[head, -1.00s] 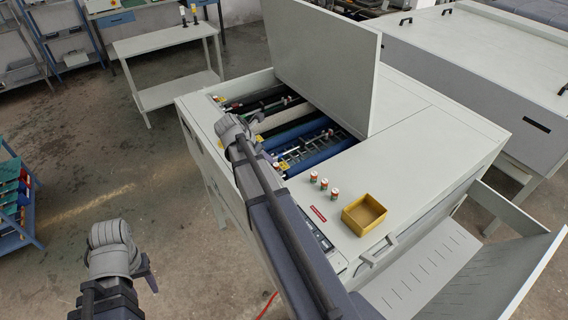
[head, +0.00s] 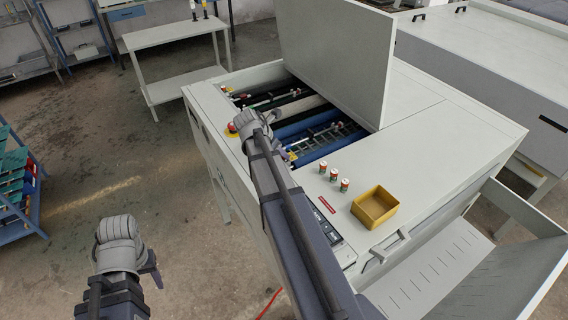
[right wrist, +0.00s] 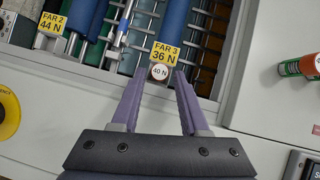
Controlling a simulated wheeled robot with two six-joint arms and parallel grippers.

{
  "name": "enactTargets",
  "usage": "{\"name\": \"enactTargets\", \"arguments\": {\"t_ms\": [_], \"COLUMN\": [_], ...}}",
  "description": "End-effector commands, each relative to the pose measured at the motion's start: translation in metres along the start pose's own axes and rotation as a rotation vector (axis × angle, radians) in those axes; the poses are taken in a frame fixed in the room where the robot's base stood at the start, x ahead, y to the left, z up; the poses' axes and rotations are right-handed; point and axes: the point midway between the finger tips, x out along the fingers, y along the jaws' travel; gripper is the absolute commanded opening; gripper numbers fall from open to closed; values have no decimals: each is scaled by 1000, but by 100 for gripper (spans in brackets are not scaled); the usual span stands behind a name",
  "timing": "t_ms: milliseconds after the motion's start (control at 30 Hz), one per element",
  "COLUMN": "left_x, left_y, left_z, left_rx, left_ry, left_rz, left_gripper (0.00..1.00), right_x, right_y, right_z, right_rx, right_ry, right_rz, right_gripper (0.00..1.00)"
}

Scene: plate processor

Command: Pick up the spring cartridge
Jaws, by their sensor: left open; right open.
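A spring cartridge with a round cap marked 40 N (right wrist: 159,72) sits at the FAR 3 position, under a yellow label reading 36 N (right wrist: 165,52). My right gripper (right wrist: 158,82) is open, its two purple fingers on either side of this cap. I cannot tell whether they touch it. Three loose cartridges (head: 334,174) stand upright on the machine's top. My left gripper (head: 154,272) is open and empty over the floor, away from the machine.
The machine (head: 430,140) has an open lid (head: 335,60) standing behind the rollers (head: 325,145). A yellow box (head: 375,207) sits on its top. A red stop button on a yellow base (right wrist: 8,112) is at the left. A side table (head: 170,45) stands at the back left.

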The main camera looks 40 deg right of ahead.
Motion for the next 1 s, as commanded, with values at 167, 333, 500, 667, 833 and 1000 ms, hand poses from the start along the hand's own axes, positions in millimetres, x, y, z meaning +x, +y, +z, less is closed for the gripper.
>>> {"name": "enactTargets", "arguments": {"t_ms": [167,333,500,667,833,1000], "left_x": [18,16,16,16,16,16], "left_y": [2,2,2,1,2,1], "left_z": [-1,-1,-1,-1,-1,-1], "left_rx": [2,2,2,2,2,2], "left_ry": [0,0,0,0,0,0], "left_rz": [-1,-1,-1,-1,-1,-1], "left_gripper": [50,50,50,50,50,50], "right_x": [21,19,19,19,19,19], "right_y": [0,0,0,0,0,0], "right_z": [-1,0,0,0,0,0], "right_rx": [2,1,1,1,1,0], "right_ry": [0,0,0,0,0,0], "right_rz": [0,0,0,0,0,0], "right_gripper": [44,44,31,13,0,0]}}
